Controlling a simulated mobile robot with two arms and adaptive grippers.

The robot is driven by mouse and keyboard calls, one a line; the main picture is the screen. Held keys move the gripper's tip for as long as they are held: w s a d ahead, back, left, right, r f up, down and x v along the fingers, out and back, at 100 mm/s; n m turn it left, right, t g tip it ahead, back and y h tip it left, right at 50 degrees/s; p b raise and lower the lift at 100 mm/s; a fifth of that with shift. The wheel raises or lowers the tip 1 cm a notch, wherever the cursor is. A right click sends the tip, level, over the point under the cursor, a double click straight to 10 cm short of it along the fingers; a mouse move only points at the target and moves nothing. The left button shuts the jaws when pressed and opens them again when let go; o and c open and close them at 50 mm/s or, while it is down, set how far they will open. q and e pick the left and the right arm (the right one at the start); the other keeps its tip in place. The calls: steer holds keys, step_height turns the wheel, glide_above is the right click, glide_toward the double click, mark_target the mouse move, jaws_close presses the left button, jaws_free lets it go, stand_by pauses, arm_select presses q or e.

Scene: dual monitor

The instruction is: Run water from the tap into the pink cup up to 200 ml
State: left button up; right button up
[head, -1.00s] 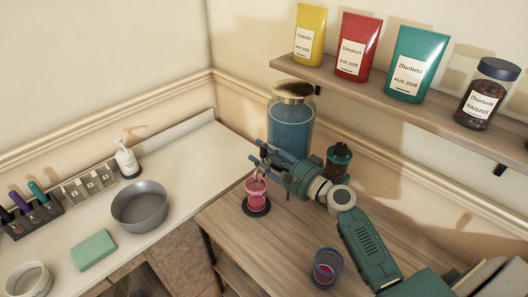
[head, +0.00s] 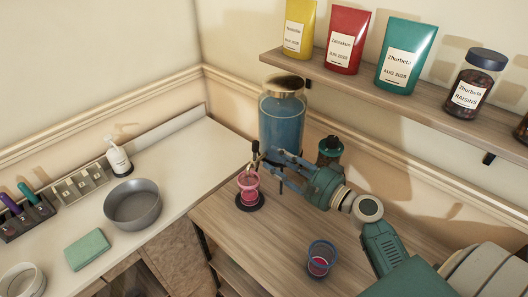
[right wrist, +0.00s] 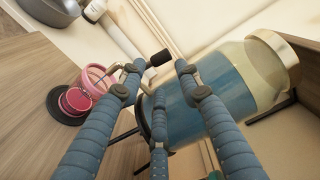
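The pink cup (head: 248,181) stands upright on a dark round base (head: 250,203) on the wooden counter, below the tap (head: 255,152) of a large blue water jar (head: 282,125). In the right wrist view the pink cup (right wrist: 92,82) is at the left, and the tap's black handle (right wrist: 160,57) shows between my fingertips. My right gripper (head: 268,161) is open beside the tap, with its fingers apart. It also shows in the right wrist view (right wrist: 160,75). I cannot read the cup's water level, and no stream is clearly visible. My left gripper is not in view.
A blue-rimmed cup (head: 320,259) with something pink in it stands near the counter's front. A dark jar (head: 330,151) is behind my right wrist. A shelf (head: 350,80) with packets runs above. A grey bowl (head: 132,205) sits on the white counter at left.

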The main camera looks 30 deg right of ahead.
steer(key=shift+v, duration=1.7)
stand_by(6.3)
